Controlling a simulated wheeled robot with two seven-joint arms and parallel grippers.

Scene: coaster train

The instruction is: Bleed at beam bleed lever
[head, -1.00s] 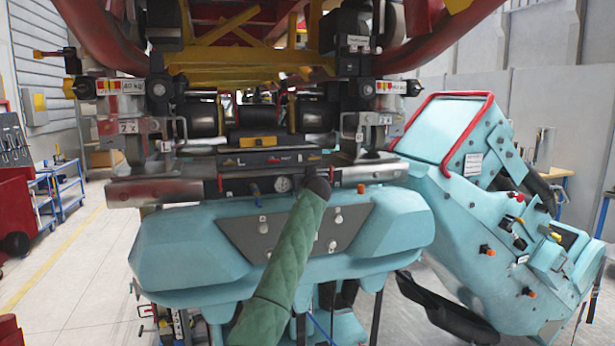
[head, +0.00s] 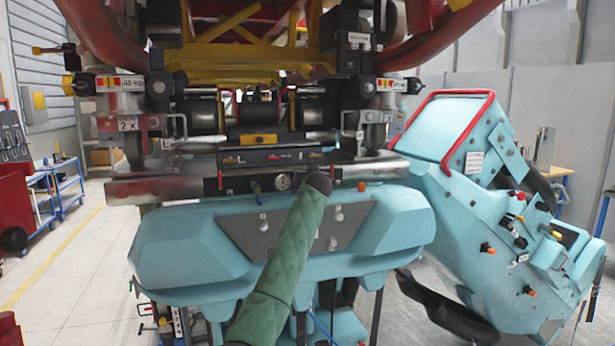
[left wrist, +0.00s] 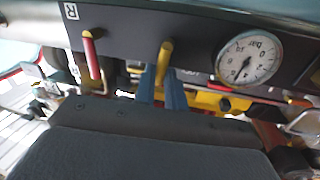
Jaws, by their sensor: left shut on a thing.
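The yellow-tipped bleed lever (left wrist: 165,58) stands on the dark control panel (left wrist: 205,22) in the left wrist view, between a red lever (left wrist: 91,48) and a round pressure gauge (left wrist: 248,58). My left gripper (left wrist: 163,84) has its blue fingers closed around this lever. The gauge needle points towards the lower part of the dial. In the head view the gauge (head: 283,181) sits on the panel under the train. The dark end of my green-sleeved arm hides the gripper and the yellow lever there. My right gripper is not in view.
A teal beam (head: 190,245) spans below the panel. A tilted teal unit with a red bar (head: 455,145) stands at right. Open floor (head: 70,275) lies at left.

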